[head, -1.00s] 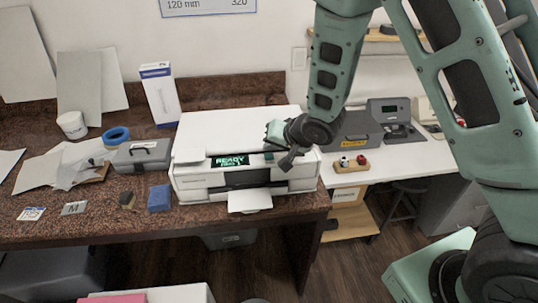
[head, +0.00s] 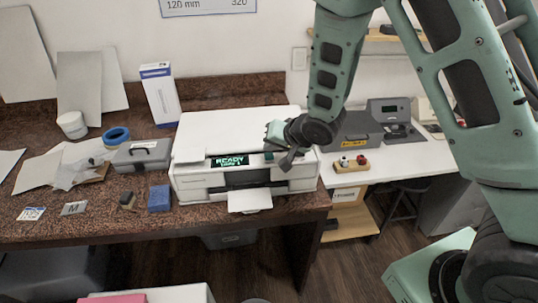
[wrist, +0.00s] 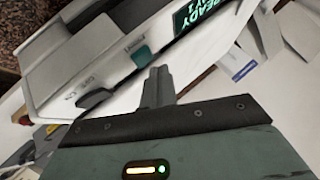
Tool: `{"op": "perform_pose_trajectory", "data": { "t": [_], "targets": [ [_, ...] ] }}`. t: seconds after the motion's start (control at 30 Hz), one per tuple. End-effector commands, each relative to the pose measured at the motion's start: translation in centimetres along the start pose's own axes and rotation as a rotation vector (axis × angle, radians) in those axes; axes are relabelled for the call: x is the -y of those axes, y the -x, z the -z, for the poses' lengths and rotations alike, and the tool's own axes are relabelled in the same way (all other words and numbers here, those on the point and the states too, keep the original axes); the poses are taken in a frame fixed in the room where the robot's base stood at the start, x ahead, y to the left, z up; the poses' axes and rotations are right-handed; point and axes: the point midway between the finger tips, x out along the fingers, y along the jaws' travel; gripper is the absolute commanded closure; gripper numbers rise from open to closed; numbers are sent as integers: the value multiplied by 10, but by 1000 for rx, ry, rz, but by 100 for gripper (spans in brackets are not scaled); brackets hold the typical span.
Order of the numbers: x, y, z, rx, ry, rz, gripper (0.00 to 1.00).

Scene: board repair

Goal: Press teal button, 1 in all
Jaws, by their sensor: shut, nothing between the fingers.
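The teal button (wrist: 141,55) is a small block on the front panel of the white printer (wrist: 62,75), beside the green-lit display (wrist: 200,22). In the head view the printer (head: 205,135) stands on the brown counter and its display (head: 230,161) reads READY, with a small second line. The teal button (head: 268,156) shows just right of the display, close to my gripper (head: 284,165). In the wrist view my gripper (wrist: 157,76) is shut and empty, its tips near the teal button. I cannot tell whether they touch.
A dark button (wrist: 95,98) sits on the same panel, near the fingers. The paper tray (head: 249,201) sticks out in front. A grey case (head: 142,155) and a blue block (head: 159,198) lie left of the printer. A small block with red and white knobs (head: 351,164) is on the right.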

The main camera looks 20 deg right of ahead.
Motion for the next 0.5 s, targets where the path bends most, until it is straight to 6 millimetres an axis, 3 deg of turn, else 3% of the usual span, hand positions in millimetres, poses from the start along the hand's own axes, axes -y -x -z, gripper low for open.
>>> {"op": "perform_pose_trajectory", "data": {
  "t": [0.5],
  "targets": [
    [-4, -6, -4, 0, 0, 0, 100]
  ]
}}
